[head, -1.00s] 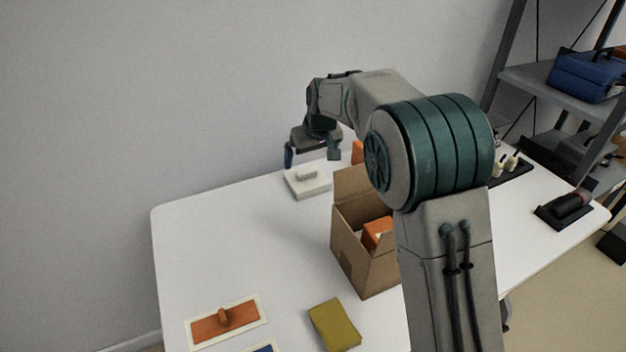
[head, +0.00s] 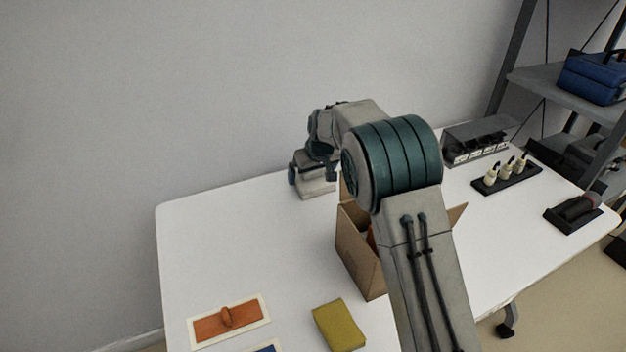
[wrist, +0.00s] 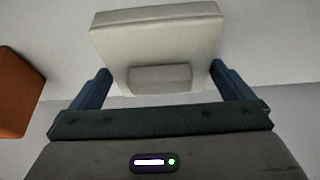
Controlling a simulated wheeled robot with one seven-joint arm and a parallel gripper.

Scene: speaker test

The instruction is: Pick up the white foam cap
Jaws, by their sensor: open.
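The white foam cap is a pale square block with a raised grip on one face. In the head view the cap (head: 318,190) lies on the white table near the wall, partly hidden behind my gripper (head: 311,177). In the wrist view the cap (wrist: 160,40) fills the upper middle, its raised grip (wrist: 160,78) nearest me. My gripper (wrist: 158,90) is open, with one blue finger on each side of the raised grip. Gaps show between the grip and both fingers, so nothing is held.
An open cardboard box (head: 358,255) stands close to the cap, beside my arm. An orange item (wrist: 18,92) shows at the left in the wrist view. An orange-handled board (head: 228,320) and a yellow sponge-like block (head: 339,325) lie in front. The table's left part (head: 220,245) is clear.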

